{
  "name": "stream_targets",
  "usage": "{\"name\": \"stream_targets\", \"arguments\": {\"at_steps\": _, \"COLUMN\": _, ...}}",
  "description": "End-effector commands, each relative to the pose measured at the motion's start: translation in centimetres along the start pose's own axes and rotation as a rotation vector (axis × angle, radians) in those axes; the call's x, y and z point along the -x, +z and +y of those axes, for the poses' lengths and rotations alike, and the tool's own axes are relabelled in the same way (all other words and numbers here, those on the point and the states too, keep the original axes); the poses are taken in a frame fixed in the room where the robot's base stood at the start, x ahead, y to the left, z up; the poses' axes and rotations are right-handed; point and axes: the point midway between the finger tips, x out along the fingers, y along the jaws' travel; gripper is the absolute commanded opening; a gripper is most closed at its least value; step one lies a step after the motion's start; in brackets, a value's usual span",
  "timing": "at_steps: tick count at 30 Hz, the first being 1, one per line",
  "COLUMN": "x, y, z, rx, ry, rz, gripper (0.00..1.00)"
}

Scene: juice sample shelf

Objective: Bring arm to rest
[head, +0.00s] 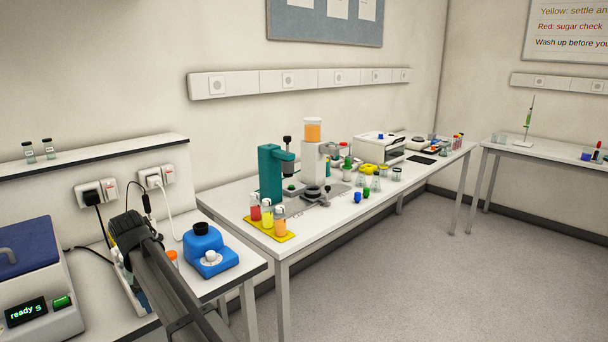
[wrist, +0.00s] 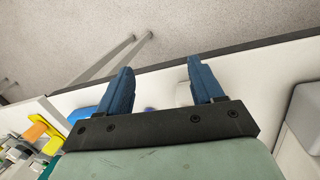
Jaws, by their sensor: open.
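My gripper (wrist: 160,64) shows in the wrist view with its two blue fingers wide apart. Nothing is held between them. In the head view a dark grey part of my arm rises from the bottom edge over the near bench (head: 92,312). The fingers cannot be made out there.
Around my arm are a blue device (head: 208,252) to the right and a box with a "ready" display (head: 38,290) to the left. Red, yellow and orange bottles stand on a yellow tray (head: 288,237) on the middle table. Cables hang from wall sockets (head: 98,193).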

Motion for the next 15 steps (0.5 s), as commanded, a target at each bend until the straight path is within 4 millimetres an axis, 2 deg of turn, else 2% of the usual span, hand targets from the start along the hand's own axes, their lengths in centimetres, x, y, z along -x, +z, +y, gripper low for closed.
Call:
{"name": "stream_targets", "arguments": {"at_steps": 1, "x": -3.0, "y": 1.5, "z": 0.9, "rx": 0.004, "ry": 0.015, "rz": -0.019, "gripper": 0.67}}
{"name": "stream_targets", "arguments": {"at_steps": 3, "x": -6.3, "y": 2.3, "z": 2.1, "rx": 0.006, "ry": 0.027, "rz": -0.040, "gripper": 0.67}}
{"name": "stream_targets", "arguments": {"at_steps": 11, "x": -17.7, "y": 5.0, "z": 7.1, "rx": -0.031, "ry": 0.022, "rz": -0.113, "gripper": 0.67}}
{"name": "stream_targets", "arguments": {"at_steps": 15, "x": -23.4, "y": 6.9, "z": 9.8, "rx": -0.065, "ry": 0.005, "rz": -0.152, "gripper": 0.67}}
